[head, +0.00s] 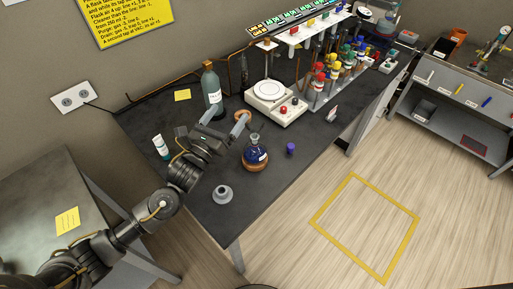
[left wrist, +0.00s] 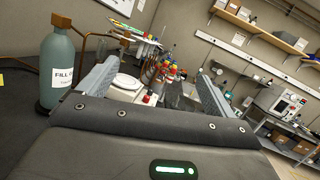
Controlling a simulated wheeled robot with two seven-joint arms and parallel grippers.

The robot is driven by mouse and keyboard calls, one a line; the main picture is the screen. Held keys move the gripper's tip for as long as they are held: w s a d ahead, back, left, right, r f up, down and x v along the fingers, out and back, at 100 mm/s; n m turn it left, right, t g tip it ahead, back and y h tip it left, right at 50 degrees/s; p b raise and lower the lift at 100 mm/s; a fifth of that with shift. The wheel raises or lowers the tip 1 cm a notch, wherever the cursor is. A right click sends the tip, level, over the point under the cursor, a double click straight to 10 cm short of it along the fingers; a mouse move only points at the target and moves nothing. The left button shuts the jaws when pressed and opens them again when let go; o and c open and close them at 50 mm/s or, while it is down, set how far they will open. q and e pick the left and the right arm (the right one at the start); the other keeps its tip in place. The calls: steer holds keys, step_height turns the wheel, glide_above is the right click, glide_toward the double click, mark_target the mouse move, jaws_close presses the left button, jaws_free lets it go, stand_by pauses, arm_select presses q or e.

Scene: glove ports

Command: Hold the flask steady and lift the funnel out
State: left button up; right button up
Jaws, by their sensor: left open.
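A round flask (head: 256,159) with dark blue and amber tones and a pale label stands upright on the dark bench. A small pale grey piece (head: 254,138) sits at its mouth; it is too small to tell whether this is the funnel. My left gripper (head: 226,122) is open and empty above the bench, to the left of and beyond the flask neck, apart from it. Its two spread fingers also show in the left wrist view (left wrist: 155,88), with no flask between them. My right gripper is not in view.
A grey round collar-like piece (head: 222,194) lies near the front edge. A tall grey-green bottle (head: 212,90) stands close behind my left gripper. A white scale (head: 273,101), a tube rack (head: 322,92), a small purple item (head: 291,149) and a white-labelled vial (head: 161,146) surround the flask.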

arm_select(q)
steer(key=s+d+f+m+g+h, duration=0.1)
steer(key=d+m+h, duration=0.1)
steer(key=m, duration=0.2)
steer(key=m+g+h, duration=0.1)
steer(key=m+g, duration=0.2)
steer(key=g, duration=0.4)
glide_toward(245, 159)
steer(key=x, duration=0.2)
steer(key=shift+w+d+r, duration=0.2)
steer(key=shift+d+r, duration=0.1)
steer(key=shift+d, duration=0.05)
steer(key=shift+x, duration=5.05)
steer(key=shift+s, duration=0.1)
steer(key=c, duration=0.6)
steer(key=o, duration=0.8)
steer(key=shift+v, duration=3.7)
steer(key=shift+c, duration=0.3)
